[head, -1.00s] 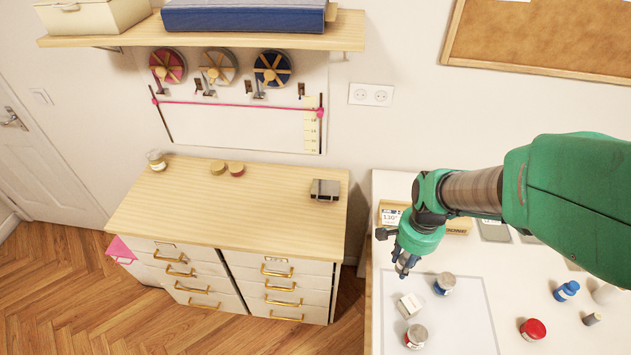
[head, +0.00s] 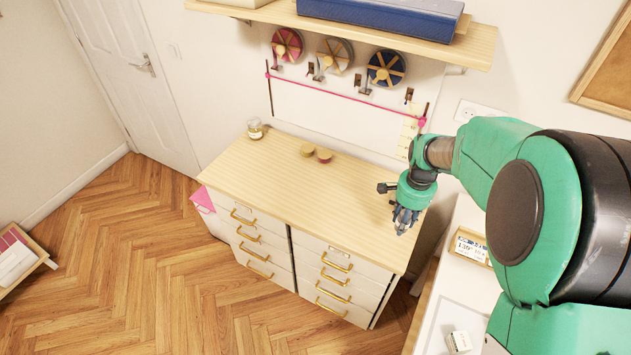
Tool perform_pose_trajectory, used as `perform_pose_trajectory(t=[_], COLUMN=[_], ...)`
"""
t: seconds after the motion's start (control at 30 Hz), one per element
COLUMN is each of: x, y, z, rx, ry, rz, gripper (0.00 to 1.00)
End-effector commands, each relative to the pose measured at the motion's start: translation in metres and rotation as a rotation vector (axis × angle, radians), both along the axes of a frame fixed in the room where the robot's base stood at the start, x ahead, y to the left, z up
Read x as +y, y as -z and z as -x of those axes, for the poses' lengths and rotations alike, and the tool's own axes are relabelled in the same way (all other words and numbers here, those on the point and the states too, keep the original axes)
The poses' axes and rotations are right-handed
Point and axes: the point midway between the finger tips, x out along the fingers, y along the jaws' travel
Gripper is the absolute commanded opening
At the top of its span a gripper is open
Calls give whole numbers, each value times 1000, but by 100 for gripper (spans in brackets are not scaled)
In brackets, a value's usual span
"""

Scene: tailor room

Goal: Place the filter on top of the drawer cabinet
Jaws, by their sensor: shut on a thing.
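The drawer cabinet (head: 290,175) has a light wood top and white drawers with brass handles, and stands against the wall in the middle of the head view. My gripper (head: 404,222) points down over the right end of the cabinet top. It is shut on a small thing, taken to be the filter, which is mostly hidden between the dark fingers. Its shape cannot be made out. I cannot tell the exact height of the gripper above the top.
A glass jar (head: 255,129) and two small round tins (head: 315,152) stand along the back of the cabinet top. The left and front of the top are clear. A shelf (head: 400,35) hangs above. A white table (head: 455,285) with a small white box (head: 458,341) is at the right.

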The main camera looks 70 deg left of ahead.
Motion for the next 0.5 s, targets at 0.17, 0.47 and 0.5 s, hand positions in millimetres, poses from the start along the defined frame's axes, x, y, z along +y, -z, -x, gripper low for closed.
perform_pose_trajectory(t=[0.17, 0.47, 0.5], x=[44, 83, 83], y=[8, 34, 42], z=[22, 46, 46], rx=[0, 2, 2], ry=[-37, -70, -70], rz=[0, 4, 5], gripper=[4, 4, 4])
